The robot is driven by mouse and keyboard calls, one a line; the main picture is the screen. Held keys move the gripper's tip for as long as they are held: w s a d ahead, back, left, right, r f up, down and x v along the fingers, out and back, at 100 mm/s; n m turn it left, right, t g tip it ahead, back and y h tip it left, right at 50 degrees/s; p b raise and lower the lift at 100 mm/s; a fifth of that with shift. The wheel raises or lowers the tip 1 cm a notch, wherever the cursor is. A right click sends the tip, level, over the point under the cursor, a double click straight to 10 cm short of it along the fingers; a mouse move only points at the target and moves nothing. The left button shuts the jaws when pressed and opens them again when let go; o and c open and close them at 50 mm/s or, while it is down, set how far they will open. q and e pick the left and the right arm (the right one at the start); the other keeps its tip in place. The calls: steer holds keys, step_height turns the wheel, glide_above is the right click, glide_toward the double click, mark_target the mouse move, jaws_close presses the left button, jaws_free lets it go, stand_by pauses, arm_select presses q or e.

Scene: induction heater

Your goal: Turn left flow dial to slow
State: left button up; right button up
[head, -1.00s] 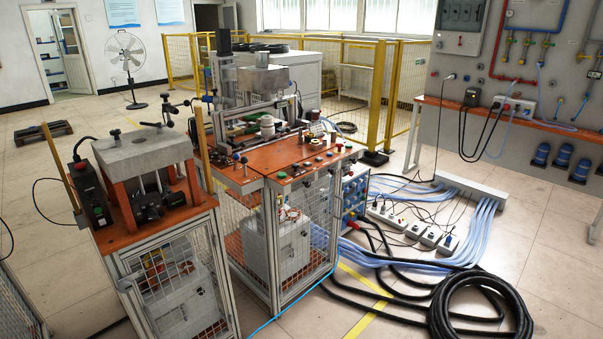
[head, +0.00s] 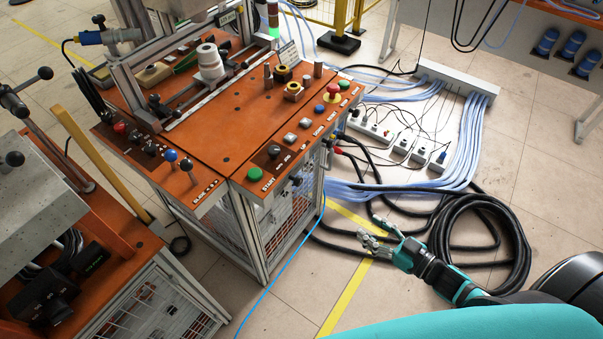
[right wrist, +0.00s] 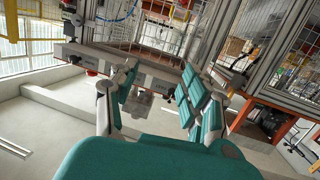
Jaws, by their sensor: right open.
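The orange-topped control bench (head: 215,135) fills the middle of the head view. Two small levers, one blue-topped (head: 170,156) and one black-topped (head: 187,164), stand at its left front corner, beside small printed labels. Small dark knobs (head: 151,149) sit left of them. Two brass-coloured round parts (head: 293,91) stand near the back right of the top. I cannot tell which part is the left flow dial. My right gripper (head: 372,233) is open and empty, right of the bench and apart from it; its spread fingers also show in the right wrist view (right wrist: 160,88). My left gripper is out of view.
A green button (head: 254,174) and a red stop button (head: 333,90) sit along the bench's right front edge. Black hoses (head: 480,225) coil on the floor at right. A second machine (head: 95,235) stands close at left. A blue cable (head: 268,295) crosses the floor.

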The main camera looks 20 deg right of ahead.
steer(key=a+r+n+y, duration=0.2)
steer(key=a+r+y, duration=0.2)
steer(key=r, duration=0.5)
steer(key=p, duration=0.3)
glide_toward(300, 182)
steer(key=x, duration=0.8)
steer(key=shift+w+a+f, duration=0.1)
steer(key=shift+w+a, duration=0.05)
steer(key=shift+w, duration=0.25)
steer(key=shift+w+a, duration=0.25)
steer(key=shift+w, duration=0.05)
jaws_close()
